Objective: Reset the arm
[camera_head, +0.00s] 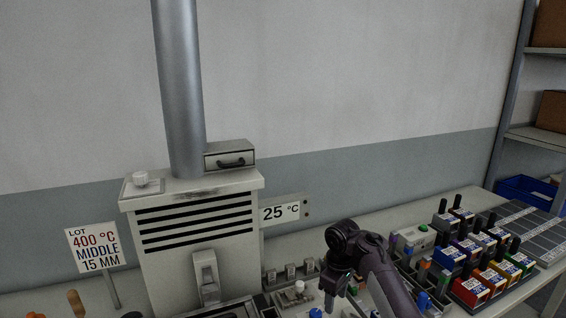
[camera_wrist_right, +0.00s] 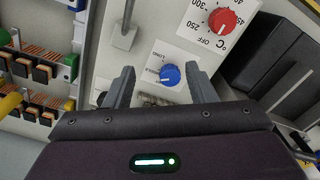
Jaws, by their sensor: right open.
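My right arm (camera_head: 388,277) rises from the bottom edge of the head view, and its dark wrist bends over at the top. My right gripper (camera_head: 333,301) hangs down in front of the machine, low in the picture. In the right wrist view my gripper (camera_wrist_right: 160,72) is open, with two grey fingers apart and nothing held between them. A blue knob (camera_wrist_right: 170,75) on a pale panel shows between the fingers; I cannot tell whether they touch the panel. My left gripper is not in view.
A pale furnace-like machine (camera_head: 200,225) with a metal pipe (camera_head: 180,90) stands left of my arm. A red temperature dial (camera_wrist_right: 222,20) is near the right finger. Several coloured, labelled blocks (camera_head: 470,290) crowd the bench at right. A "400 °C" sign (camera_head: 95,250) stands at left.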

